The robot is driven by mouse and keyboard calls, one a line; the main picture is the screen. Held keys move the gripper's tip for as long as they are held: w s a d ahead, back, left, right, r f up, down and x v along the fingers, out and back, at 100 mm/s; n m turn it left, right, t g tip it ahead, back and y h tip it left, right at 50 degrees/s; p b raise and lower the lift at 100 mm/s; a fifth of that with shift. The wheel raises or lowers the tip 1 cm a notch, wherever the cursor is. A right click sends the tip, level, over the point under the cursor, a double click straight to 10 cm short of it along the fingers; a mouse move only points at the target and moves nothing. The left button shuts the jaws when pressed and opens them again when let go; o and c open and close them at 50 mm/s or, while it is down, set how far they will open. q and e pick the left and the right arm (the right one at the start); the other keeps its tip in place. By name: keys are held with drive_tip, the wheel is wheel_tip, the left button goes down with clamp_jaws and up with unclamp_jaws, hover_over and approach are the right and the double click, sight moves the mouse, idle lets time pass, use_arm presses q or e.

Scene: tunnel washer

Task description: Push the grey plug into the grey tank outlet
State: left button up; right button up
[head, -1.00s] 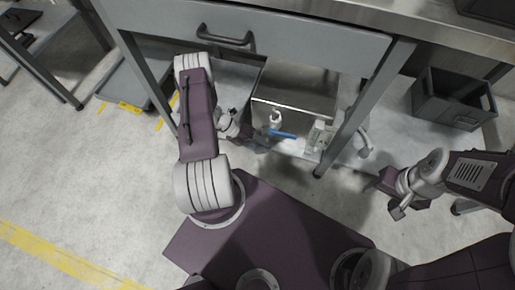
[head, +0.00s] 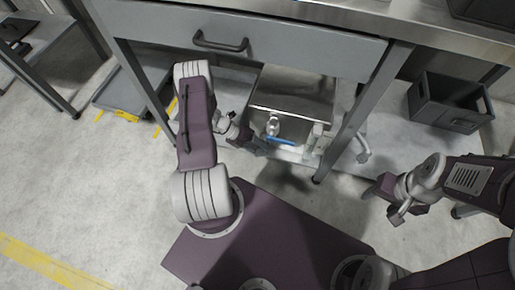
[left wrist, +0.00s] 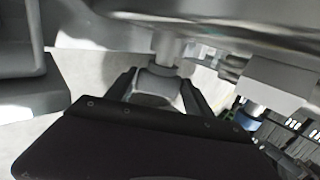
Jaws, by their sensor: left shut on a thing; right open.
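The metal tank (head: 295,92) stands under the bench in the head view. A pale outlet fitting (head: 273,124) shows at its front, above a blue lever (head: 280,141). My left gripper (head: 259,146) is low beside the fitting. In the left wrist view my left gripper (left wrist: 158,92) is shut on a light grey piece, the plug (left wrist: 157,84). A grey pipe stub (left wrist: 167,48), apparently the outlet, is right above the plug. They look lined up or touching; how deep the plug sits cannot be told. My right gripper (head: 404,211) is open and empty at the right.
The bench drawer (head: 300,50) and a bench leg (head: 355,115) frame the space around the tank. A white fitting (head: 318,139) stands to the right of the blue lever. A grey crate (head: 450,103) sits at the right.

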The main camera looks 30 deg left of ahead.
use_arm(q)
drive_tip(key=shift+w+a, duration=0.1)
drive_tip(key=shift+w, duration=0.2)
idle(0.5)
drive_tip(key=o, duration=1.7)
drive_tip(key=shift+c, duration=0.2)
drive_tip(key=p+v, duration=0.4)
drive_tip(key=v, duration=0.5)
drive_tip(key=shift+p, duration=0.3)
